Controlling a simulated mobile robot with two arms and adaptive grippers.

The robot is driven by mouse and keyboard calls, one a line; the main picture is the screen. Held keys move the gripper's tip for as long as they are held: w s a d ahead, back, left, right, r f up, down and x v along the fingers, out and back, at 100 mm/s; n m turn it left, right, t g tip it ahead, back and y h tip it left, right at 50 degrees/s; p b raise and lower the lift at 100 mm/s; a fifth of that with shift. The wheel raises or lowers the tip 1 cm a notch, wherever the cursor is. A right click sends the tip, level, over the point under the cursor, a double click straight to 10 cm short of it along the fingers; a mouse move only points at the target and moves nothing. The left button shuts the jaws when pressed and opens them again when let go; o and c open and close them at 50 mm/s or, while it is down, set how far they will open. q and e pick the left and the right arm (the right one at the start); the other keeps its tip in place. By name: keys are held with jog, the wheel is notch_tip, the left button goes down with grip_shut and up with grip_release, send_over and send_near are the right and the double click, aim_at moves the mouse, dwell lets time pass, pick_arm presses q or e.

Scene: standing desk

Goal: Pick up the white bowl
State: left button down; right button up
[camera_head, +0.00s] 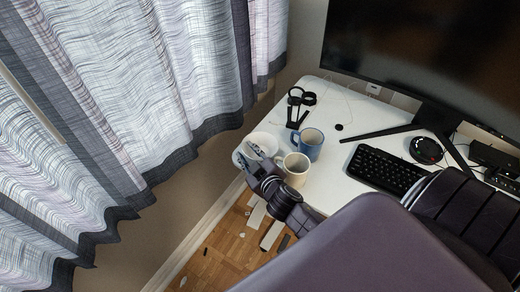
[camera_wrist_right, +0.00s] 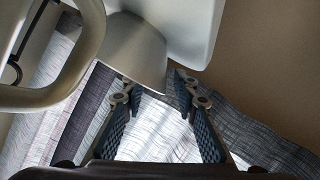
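The white bowl (camera_head: 264,141) sits at the left end of the white desk, partly hidden behind my right gripper in the head view. In the right wrist view the bowl (camera_wrist_right: 136,52) is ahead of the fingers, its rim edge showing across the gap between the tips. My right gripper (camera_head: 247,154) is open, with its fingertips at the bowl's near side; it also shows in the right wrist view (camera_wrist_right: 155,83). I cannot tell whether a finger touches the bowl. My left gripper is not in view.
A cream mug (camera_head: 297,172) stands close to the right gripper; a blue mug (camera_head: 310,146) is behind it. A black object with loops (camera_head: 299,104) lies farther back. A keyboard (camera_head: 385,170) and monitor (camera_head: 420,45) are to the right. Curtains (camera_head: 130,90) hang at left.

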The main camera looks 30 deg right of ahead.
grip_shut()
jog(key=shift+r, duration=0.1)
dwell(0.4)
